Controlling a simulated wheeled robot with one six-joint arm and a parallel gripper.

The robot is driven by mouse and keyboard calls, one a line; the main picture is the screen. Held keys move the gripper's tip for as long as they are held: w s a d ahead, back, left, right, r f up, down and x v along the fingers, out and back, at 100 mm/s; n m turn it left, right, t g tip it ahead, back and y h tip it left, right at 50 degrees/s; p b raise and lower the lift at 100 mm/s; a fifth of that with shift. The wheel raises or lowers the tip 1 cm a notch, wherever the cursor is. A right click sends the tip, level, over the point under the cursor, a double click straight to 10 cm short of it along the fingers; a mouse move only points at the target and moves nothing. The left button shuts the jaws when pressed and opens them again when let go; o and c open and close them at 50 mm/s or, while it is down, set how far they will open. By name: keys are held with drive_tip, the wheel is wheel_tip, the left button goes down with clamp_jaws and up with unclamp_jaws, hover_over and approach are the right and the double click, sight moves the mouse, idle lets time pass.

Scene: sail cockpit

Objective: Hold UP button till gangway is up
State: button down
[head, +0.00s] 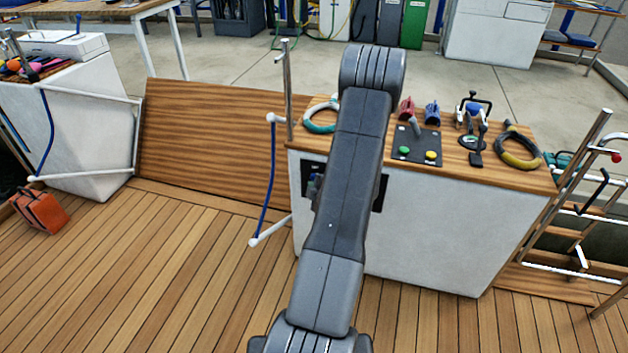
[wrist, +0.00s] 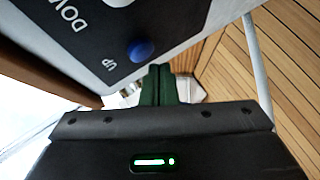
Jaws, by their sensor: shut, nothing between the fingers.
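In the wrist view a dark panel (wrist: 40,40) carries a blue button (wrist: 140,50) beside a label reading "UP". A "DOW..." label, cut off by the frame, and part of a pale round shape (wrist: 118,2) are above it. My gripper (wrist: 160,70) has its dark green fingers shut and empty, with the tips close by the blue button. I cannot tell whether they touch it. In the head view my arm hides the gripper and most of a black panel (head: 380,192) on the cabinet front. A wide wooden board (head: 205,140) spans the gap between two cabinets, possibly the gangway; its angle is unclear.
The white cabinet (head: 440,225) has a wooden top with a switch box (head: 416,146), winch handles and coiled ropes. A rail with a blue strap (head: 267,180) stands left of it. An orange bag (head: 40,211) lies far left, a ladder (head: 590,200) right.

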drive_tip(key=s, duration=0.1)
drive_tip(key=s+a+b, duration=0.1)
drive_tip(key=s, duration=0.2)
drive_tip(key=shift+s+a, duration=0.3)
drive_tip(key=shift+s, duration=0.1)
idle(0.7)
drive_tip(key=shift+s+a+b, duration=0.3)
drive_tip(key=shift+s+b, duration=0.45)
drive_tip(key=shift+s, duration=0.15)
drive_tip(key=shift+s+a+b, duration=0.3)
drive_tip(key=shift+s+b, duration=0.4)
drive_tip(key=shift+s, duration=0.2)
